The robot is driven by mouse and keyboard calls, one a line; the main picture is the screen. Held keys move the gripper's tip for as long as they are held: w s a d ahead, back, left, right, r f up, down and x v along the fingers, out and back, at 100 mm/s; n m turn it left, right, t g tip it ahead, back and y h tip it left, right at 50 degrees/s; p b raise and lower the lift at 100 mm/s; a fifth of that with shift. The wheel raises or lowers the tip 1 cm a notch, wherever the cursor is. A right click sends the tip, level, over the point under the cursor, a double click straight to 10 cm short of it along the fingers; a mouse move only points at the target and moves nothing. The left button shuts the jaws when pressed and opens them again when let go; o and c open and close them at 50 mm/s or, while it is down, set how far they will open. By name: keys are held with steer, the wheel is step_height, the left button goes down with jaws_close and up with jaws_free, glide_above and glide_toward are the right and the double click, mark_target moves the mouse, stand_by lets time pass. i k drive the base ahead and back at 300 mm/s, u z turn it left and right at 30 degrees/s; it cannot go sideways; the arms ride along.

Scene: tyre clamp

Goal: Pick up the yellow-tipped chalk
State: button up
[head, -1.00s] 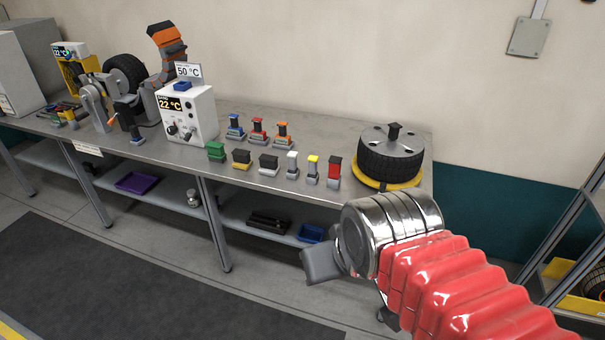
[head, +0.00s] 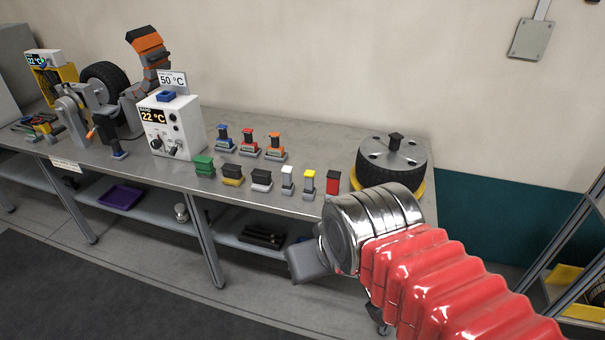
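The yellow-tipped chalk (head: 309,184) stands upright near the front edge of the grey workbench (head: 330,143). It has a yellow top, a pale body and a grey base. A white-topped piece (head: 288,180) stands to its left and a red piece (head: 333,183) to its right. My gripper (head: 308,264) is at the end of my red-sleeved arm, in front of the bench and below the chalk in the picture, apart from it. Only a grey part of it shows past the metal wrist, so its fingers cannot be made out.
A tyre on a yellow base (head: 393,165) stands at the bench's right end, behind my wrist. Green (head: 204,166), yellow-and-black and grey pieces continue the front row. Blue, red and orange-topped pieces stand behind. A white control box (head: 172,125) reads 22 °C.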

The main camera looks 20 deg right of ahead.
mark_target(309, 175)
steer(key=u, duration=0.35)
steer(key=i, duration=1.45)
steer(key=u, duration=0.05)
